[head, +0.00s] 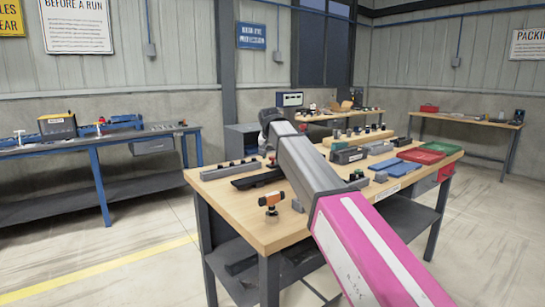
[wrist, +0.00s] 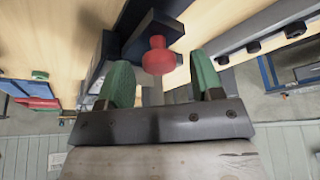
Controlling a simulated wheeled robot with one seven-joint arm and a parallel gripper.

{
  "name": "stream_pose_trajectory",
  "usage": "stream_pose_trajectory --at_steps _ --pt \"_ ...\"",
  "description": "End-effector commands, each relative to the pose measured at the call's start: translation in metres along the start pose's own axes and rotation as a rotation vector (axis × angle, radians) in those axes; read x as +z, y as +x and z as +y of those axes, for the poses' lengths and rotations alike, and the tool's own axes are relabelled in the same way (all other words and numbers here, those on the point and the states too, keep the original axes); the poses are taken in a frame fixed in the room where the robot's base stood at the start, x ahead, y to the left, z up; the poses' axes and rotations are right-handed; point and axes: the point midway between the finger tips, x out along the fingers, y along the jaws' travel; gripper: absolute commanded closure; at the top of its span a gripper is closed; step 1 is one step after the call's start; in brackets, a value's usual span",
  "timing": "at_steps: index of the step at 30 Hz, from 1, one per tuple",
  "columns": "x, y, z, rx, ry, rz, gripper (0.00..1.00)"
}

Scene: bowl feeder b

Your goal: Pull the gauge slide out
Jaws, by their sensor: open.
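In the wrist view a red knob (wrist: 158,56), which appears to be the handle of the gauge slide, sticks out from a dark block (wrist: 150,22) on the wooden bench. My gripper (wrist: 160,80) is open, with one green finger on each side of the knob. Gaps show between the knob and both fingers, wider on the right, so they look apart from it. A thin pale rod or strip shows below the knob.
The wooden bench (head: 240,225) carries a black rail (head: 258,179), an orange-topped fitting (head: 271,201) near the front edge, a grey block (head: 348,155), and red (head: 421,155) and green (head: 440,147) trays at right. In the wrist view a grey bar with black knobs (wrist: 254,46) lies close on the right.

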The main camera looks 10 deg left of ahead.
Motion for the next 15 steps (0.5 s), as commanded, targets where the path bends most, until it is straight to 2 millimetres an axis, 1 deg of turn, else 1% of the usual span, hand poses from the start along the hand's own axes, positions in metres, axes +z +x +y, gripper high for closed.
stream_pose_trajectory --at_steps 3,11,14,15 --pt "-0.0001 0.0051 0.0000 0.000 0.000 0.000 0.40" --pt "0.0000 0.0060 0.0002 0.000 0.000 0.000 0.40" --pt "0.0000 0.0059 0.0002 0.000 0.000 0.000 0.69" --pt "0.0000 0.0059 0.0002 0.000 0.000 0.000 0.82"
